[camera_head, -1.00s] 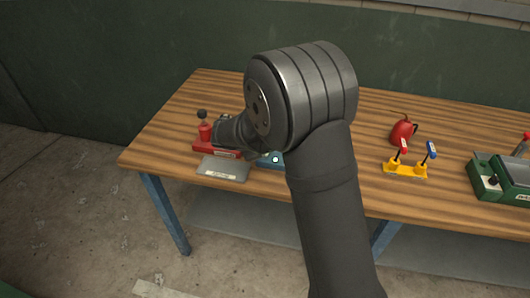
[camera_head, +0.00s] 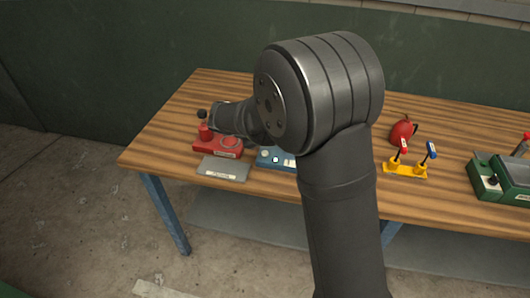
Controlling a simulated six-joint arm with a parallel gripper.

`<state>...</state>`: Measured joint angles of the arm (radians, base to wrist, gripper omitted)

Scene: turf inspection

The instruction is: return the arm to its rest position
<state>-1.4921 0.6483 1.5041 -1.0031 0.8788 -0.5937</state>
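My arm rises from the bottom of the head view, and its large dark elbow joint stands in front of the table's middle. The forearm reaches away to the left over the table, toward a red device (camera_head: 217,146) with a black knob on top. My gripper cannot be made out; the forearm's far end and the arm itself hide that area.
A wooden table (camera_head: 450,204) with blue legs bears a grey plate (camera_head: 223,169), a blue device (camera_head: 272,158) partly behind my arm, a red can (camera_head: 402,132), a yellow base with two levers (camera_head: 405,171) and a green machine (camera_head: 497,180). A green wall (camera_head: 120,60) stands behind.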

